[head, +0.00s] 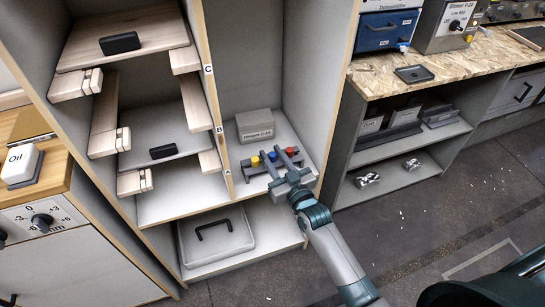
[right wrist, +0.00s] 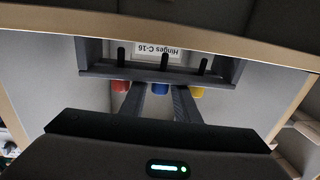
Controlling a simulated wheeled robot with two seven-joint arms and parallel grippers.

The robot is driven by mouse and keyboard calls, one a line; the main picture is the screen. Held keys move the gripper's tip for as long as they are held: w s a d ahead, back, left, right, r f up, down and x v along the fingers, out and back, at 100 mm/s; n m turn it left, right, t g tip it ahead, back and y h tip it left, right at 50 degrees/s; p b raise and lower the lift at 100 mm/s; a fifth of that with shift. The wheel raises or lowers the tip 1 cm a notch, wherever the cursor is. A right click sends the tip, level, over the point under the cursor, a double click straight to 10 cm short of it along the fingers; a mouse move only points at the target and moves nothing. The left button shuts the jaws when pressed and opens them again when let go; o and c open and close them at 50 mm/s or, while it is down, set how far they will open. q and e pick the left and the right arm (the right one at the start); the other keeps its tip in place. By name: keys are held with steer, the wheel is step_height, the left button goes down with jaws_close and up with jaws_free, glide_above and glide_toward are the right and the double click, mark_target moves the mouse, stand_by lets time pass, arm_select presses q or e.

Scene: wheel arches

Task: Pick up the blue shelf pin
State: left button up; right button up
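The blue shelf pin (head: 273,156) sits in a grey rack (head: 247,170) on the middle shelf of the bay, between a yellow pin (head: 255,161) and a red pin (head: 290,151). My right gripper (head: 284,177) is at the front of the rack. In the right wrist view the blue pin (right wrist: 160,89) shows between the far ends of my two open fingers (right wrist: 160,97). Whether they touch it cannot be told. The red pin (right wrist: 120,86) and yellow pin (right wrist: 197,92) lie just outside the fingers. My left gripper is not in view.
A grey box (head: 255,125) labelled Hinges stands behind the rack. The bay's upright panels stand left and right of my gripper. A workbench (head: 450,70) is to the right.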

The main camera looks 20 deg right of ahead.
mark_target(273, 153)
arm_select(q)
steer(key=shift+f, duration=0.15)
arm_select(e)
steer(key=shift+w, duration=0.1)
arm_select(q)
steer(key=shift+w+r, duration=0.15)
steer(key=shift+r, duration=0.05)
arm_select(e)
jaws_close()
steer(key=shift+r, duration=0.1)
steer(key=shift+r, duration=0.6)
step_height(273, 153, up, 8)
steer(key=shift+f+p, duration=0.25)
steer(key=shift+p, duration=0.25)
steer(key=shift+r, duration=0.5)
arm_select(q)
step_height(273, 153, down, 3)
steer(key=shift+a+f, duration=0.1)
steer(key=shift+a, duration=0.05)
